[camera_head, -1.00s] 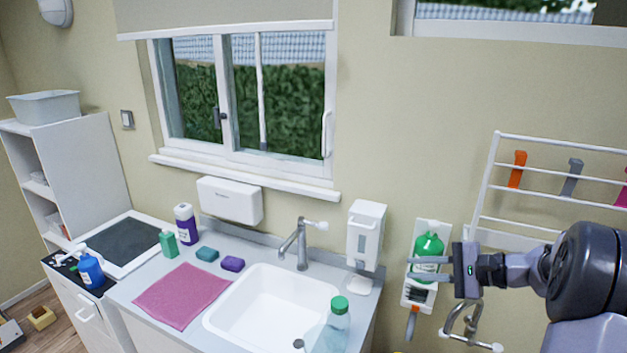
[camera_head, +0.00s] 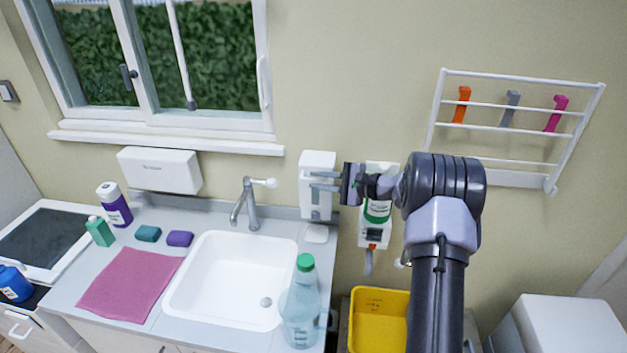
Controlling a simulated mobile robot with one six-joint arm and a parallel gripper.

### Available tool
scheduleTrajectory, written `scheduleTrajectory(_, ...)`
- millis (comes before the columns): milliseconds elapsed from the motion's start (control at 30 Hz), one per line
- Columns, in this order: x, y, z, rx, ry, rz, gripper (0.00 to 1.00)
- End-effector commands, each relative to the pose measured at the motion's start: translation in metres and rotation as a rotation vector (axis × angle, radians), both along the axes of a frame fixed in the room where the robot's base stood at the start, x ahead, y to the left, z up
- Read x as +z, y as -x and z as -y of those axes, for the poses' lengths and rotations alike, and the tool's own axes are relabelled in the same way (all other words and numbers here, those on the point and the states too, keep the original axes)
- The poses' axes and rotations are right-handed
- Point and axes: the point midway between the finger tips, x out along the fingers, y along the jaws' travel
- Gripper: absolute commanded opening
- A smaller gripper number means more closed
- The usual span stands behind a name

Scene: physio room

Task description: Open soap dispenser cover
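The white soap dispenser (camera_head: 317,162) hangs on the wall to the right of the sink tap. Its cover looks closed. A second holder with a green bottle (camera_head: 377,211) is on the wall just right, partly hidden behind my gripper and arm.
A clear bottle with a green cap (camera_head: 302,308) stands at the counter's right front, below my gripper. A white sink (camera_head: 225,278) and tap (camera_head: 246,203) are to the left. A yellow bin (camera_head: 378,318) is below right. A wall rack (camera_head: 500,134) hangs at right.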

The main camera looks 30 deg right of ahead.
Motion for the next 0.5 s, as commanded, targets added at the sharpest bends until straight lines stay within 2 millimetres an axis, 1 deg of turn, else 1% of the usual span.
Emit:
scheduleTrajectory(100, -0.003, -0.010, -0.008, 0.002, 0.001, 0.000, 0.19)
scheduleTrajectory(200, -0.004, -0.013, -0.010, 0.000, 0.001, 0.001, 0.19)
scheduleTrajectory(467, -0.004, -0.014, -0.011, 0.001, 0.001, 0.000, 0.19)
scheduleTrajectory(500, -0.004, -0.014, -0.011, 0.001, 0.001, 0.000, 0.13)
